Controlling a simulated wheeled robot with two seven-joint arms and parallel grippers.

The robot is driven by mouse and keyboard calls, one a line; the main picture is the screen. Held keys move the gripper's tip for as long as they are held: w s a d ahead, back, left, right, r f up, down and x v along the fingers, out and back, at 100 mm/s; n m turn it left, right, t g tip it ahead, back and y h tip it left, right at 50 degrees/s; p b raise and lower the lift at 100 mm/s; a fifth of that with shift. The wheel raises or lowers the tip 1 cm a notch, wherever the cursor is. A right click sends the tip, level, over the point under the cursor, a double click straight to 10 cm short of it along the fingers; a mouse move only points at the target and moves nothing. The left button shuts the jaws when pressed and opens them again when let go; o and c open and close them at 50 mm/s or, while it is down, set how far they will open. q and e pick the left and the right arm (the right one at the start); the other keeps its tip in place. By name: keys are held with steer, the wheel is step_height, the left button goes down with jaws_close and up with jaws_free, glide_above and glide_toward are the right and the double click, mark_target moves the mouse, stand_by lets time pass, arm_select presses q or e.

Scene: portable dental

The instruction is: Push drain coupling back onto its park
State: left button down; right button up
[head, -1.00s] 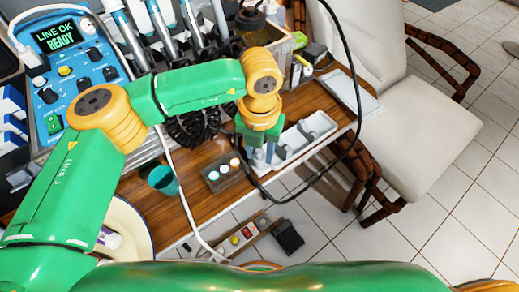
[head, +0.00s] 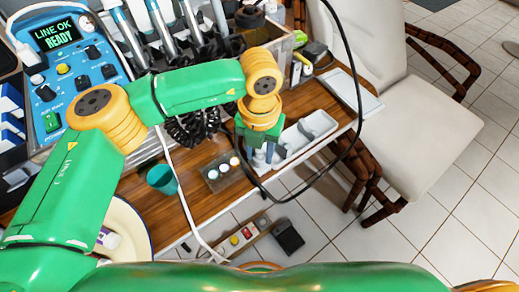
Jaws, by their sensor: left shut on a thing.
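My left gripper (head: 262,157) points down over the wooden side table, just left of the pale tray. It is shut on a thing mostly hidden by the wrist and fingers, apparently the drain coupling. A black hose (head: 349,60) drops from the top, loops over the table's front edge and curves back to the gripper. I cannot make out the coupling's park or whether the coupling touches it. My right gripper is not in view.
A pale tray (head: 318,125) lies right of the gripper. A small box of capped vials (head: 223,181) and a teal cup (head: 161,178) stand to its left. The blue control unit (head: 75,75) reads LINE OK READY. A white chair (head: 425,125) stands at right.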

mark_target(259, 151)
arm_select(q)
steer(key=shift+f, duration=0.1)
steer(key=shift+c, duration=2)
jaws_free()
step_height(259, 151, up, 7)
steer(key=shift+r, duration=0.1)
